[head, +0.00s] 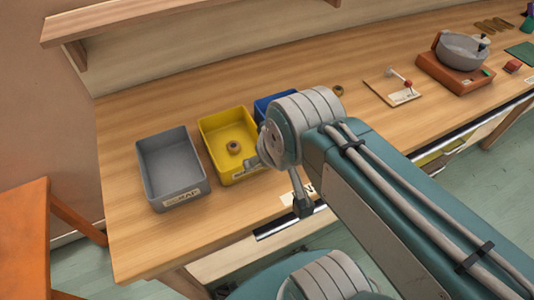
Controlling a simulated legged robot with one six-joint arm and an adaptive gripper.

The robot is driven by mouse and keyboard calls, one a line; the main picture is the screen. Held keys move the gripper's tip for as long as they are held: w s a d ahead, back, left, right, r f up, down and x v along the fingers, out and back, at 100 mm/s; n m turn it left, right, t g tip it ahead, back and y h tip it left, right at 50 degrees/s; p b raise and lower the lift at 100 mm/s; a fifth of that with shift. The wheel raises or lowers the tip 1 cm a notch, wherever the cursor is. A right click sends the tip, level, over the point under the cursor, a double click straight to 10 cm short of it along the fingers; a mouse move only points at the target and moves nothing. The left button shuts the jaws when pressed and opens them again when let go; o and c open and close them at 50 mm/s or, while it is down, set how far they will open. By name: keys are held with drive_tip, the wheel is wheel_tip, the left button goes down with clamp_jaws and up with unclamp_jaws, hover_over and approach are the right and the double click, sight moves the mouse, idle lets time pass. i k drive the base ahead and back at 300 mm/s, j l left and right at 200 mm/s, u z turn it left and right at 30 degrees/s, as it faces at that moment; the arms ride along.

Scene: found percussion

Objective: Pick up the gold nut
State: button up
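A small brownish-gold ring-shaped nut (233,147) lies inside the yellow bin (241,177). Another small gold-brown nut (338,90) lies on the wooden bench behind my arm, right of the blue bin. My gripper (277,186) hangs at the end of my arm, near the front edge of the bench and right of the yellow bin. Its fingers appear spread apart, with a dark fingertip at the lower right and a grey part at the left. I see nothing held between them. My wrist hides part of the gripper and the bench behind it.
A grey bin (172,163) stands left of the yellow one. A blue bin (262,104) is partly hidden by my wrist. A shelf (150,12) hangs above.

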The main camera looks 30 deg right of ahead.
sight(339, 91)
drive_tip(key=l+z, duration=0.1)
drive_tip(key=z, duration=0.3)
drive_tip(key=k+l+z, duration=0.1)
drive_tip(key=z, duration=0.25)
drive_tip(key=l+z, duration=0.2)
drive_tip(key=z, duration=0.2)
drive_tip(key=k+l+z, duration=0.1)
drive_tip(key=z, duration=0.25)
drive_tip(key=i+l+u, duration=0.4)
drive_tip(key=l+u, duration=0.15)
drive_tip(key=i+l+u, duration=0.1)
drive_tip(key=l+u, duration=0.2)
drive_tip(key=l, duration=0.15)
drive_tip(key=i+l+u, duration=0.1)
drive_tip(key=l+u, duration=0.15)
drive_tip(key=l, duration=0.15)
